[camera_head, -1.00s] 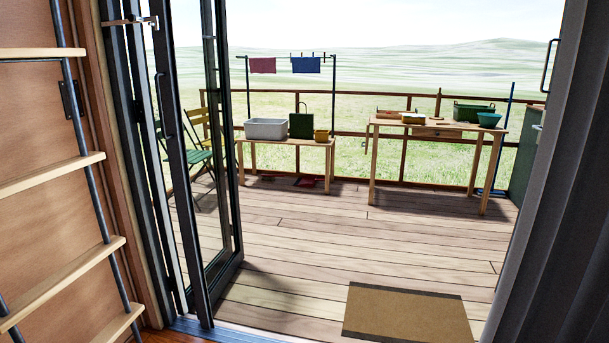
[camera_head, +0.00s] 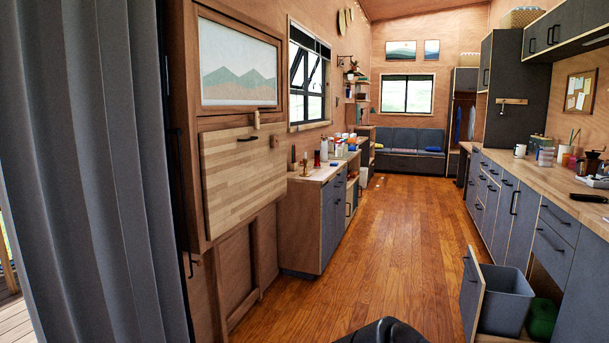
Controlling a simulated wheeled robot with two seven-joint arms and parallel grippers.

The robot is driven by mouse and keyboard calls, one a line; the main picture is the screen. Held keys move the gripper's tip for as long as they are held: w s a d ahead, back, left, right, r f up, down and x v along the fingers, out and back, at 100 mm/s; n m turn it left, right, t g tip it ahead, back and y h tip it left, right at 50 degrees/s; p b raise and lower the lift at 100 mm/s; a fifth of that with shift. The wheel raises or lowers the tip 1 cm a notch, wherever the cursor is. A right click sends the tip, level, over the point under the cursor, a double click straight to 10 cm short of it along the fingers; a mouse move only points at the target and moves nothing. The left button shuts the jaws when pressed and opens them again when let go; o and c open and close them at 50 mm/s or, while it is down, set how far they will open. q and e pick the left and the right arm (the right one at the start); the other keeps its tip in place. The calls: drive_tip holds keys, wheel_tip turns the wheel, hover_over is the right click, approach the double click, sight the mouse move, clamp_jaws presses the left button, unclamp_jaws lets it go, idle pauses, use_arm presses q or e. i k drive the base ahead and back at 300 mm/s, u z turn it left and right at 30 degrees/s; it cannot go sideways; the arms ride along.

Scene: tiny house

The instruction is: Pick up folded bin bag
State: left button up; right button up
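I cannot make out a folded bin bag in this view. A grey bin (camera_head: 505,300) stands in the pulled-out cabinet front at the lower right; its inside is only partly visible and I see no bag over its rim. A dark, rounded shape (camera_head: 385,332) shows at the bottom edge, cut off by the frame; I cannot tell what it is. Neither of my grippers is recognizable in view.
The wooden floor (camera_head: 365,240) is clear down the middle. The pulled-out bin front (camera_head: 472,295) juts into the aisle. A long counter (camera_head: 545,182) runs along the right, a low cabinet (camera_head: 310,225) with small items on the left. A grey sofa (camera_head: 410,140) is at the back.

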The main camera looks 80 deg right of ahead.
sight(579, 197)
drive_tip(key=z, duration=4.05)
